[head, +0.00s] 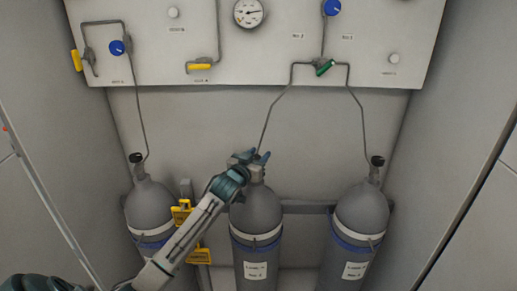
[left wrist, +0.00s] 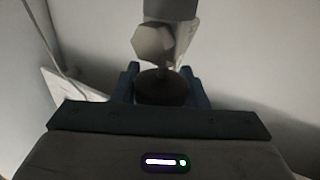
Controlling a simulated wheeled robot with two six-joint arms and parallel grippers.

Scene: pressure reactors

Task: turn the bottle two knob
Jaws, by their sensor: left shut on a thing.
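The middle grey gas bottle (head: 256,212) stands upright, with a label too small to read surely. My left gripper (head: 251,158) is at its top, with the arm reaching up from the lower left. In the head view the gripper hides most of this bottle's knob. In the left wrist view the dark round knob (left wrist: 160,86) sits between the two blue fingers of the left gripper (left wrist: 159,88), which is shut on it. A grey metal valve body (left wrist: 154,42) shows just beyond the knob. My right gripper is not in view.
Grey bottles with dark knobs stand at left (head: 149,207) and right (head: 362,212). Yellow tags (head: 182,213) hang near my arm. Thin pipes climb to a white panel (head: 270,65) with a gauge (head: 248,13), blue knobs and coloured handles. Side walls close in the bay.

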